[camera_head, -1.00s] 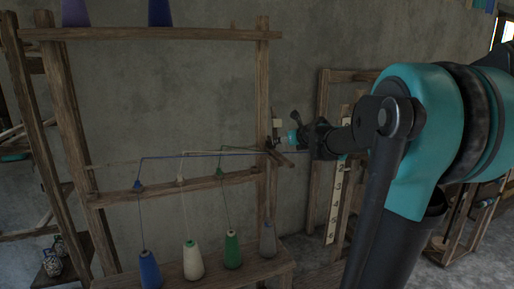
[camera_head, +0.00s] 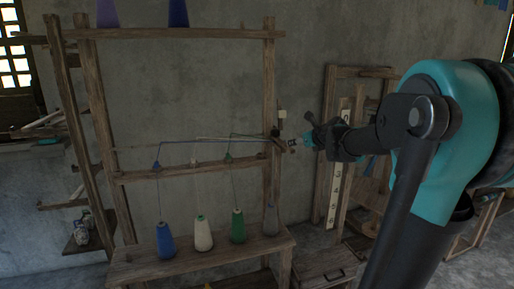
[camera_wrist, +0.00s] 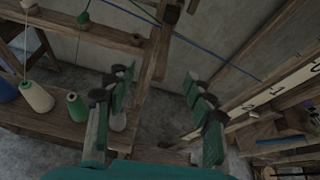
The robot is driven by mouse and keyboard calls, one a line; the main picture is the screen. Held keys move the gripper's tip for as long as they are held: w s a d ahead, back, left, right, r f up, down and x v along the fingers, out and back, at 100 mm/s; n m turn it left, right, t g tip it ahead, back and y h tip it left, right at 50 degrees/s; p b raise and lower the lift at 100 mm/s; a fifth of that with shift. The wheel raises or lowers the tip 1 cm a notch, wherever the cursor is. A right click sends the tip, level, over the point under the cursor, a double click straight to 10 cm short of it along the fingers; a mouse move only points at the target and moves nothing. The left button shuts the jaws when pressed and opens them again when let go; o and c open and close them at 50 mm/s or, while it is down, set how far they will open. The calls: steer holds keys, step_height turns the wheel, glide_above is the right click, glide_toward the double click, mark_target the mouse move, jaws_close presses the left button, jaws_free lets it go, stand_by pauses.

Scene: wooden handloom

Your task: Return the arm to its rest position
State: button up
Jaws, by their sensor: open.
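My arm stretches in from the right of the head view. My gripper (camera_head: 292,145) is at its left end, just right of the wooden rack's right post (camera_head: 269,80). A blue thread (camera_wrist: 215,54) runs across beyond the fingers. The rack's post and guide bar are left of the fingers.
Blue (camera_head: 165,241), cream (camera_head: 203,235), green (camera_head: 238,227) and grey (camera_head: 271,221) thread cones stand on the rack's lower shelf (camera_head: 190,262). Threads rise to the crossbar. A wooden frame with a numbered strip (camera_head: 334,195) stands right, behind my arm. Grey wall lies behind.

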steer(key=s+d+f+n+g+h, duration=0.1)
steer(key=s+f+n+g, duration=0.3)
steer(key=s+f+n, duration=1.1)
steer(key=s+d+f+n+g+h, duration=0.1)
steer(key=s+f+n+g+h, duration=0.2)
steer(key=s+f+n, duration=1.2)
steer(key=s+n+g, duration=0.1)
steer(key=s, duration=0.3)
steer(key=shift+s+d, duration=0.3)
steer(key=shift+s, duration=0.1)
